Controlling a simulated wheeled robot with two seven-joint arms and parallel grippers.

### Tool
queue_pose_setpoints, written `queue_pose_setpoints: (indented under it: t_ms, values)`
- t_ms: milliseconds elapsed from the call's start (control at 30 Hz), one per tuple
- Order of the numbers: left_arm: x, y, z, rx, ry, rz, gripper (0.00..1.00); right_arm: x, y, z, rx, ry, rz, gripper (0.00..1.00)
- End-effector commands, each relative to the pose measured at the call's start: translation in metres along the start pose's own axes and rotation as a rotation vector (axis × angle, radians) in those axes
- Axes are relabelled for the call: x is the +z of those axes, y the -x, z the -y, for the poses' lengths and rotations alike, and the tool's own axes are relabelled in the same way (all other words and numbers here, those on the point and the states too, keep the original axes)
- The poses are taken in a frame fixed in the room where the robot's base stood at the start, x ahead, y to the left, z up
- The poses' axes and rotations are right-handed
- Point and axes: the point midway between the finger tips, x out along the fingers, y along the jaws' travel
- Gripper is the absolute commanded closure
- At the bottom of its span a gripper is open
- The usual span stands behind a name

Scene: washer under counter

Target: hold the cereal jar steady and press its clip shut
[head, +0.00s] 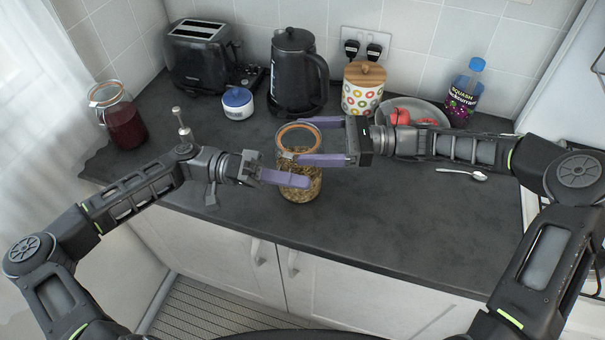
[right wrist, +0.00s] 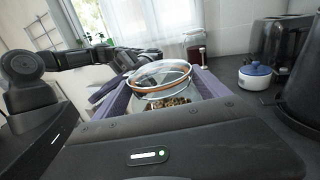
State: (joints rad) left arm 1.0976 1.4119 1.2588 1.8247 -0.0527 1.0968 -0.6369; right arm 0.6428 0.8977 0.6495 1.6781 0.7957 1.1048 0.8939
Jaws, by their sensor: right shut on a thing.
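The cereal jar (head: 299,192) is clear glass with brown cereal inside and an orange seal ring. It stands upright on the counter near the front edge; its glass lid (right wrist: 160,72) shows in the right wrist view. My right gripper (head: 292,140) comes from the right, its purple fingers on either side of the jar's upper part, shut on it. My left gripper (head: 304,181) is lower, with a purple finger across the front of the jar's body. I cannot tell whether it touches the glass or how far its jaws are apart. The clip cannot be made out.
A jar of red contents (head: 124,125), a toaster (head: 200,55), a blue-lidded pot (head: 238,104), a kettle (head: 297,75), a patterned canister (head: 362,92), a fruit bowl (head: 436,113) and a squash bottle (head: 463,95) stand behind. A spoon (head: 462,173) lies right. Counter space in front is clear.

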Motion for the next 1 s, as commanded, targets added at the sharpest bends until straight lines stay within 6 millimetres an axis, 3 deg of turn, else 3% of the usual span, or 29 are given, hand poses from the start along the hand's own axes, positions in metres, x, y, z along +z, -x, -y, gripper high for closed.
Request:
queue_pose_setpoints:
  t_ms: [500, 1000]
  values:
    - [0.003, 0.000, 0.015, 0.050, -0.376, -0.002, 1.00, -0.006, 0.001, 0.000, -0.004, -0.005, -0.011, 0.88]
    - [0.003, 0.000, 0.017, 0.057, -0.436, -0.004, 1.00, -0.006, 0.001, -0.001, -0.003, -0.005, -0.011, 0.88]
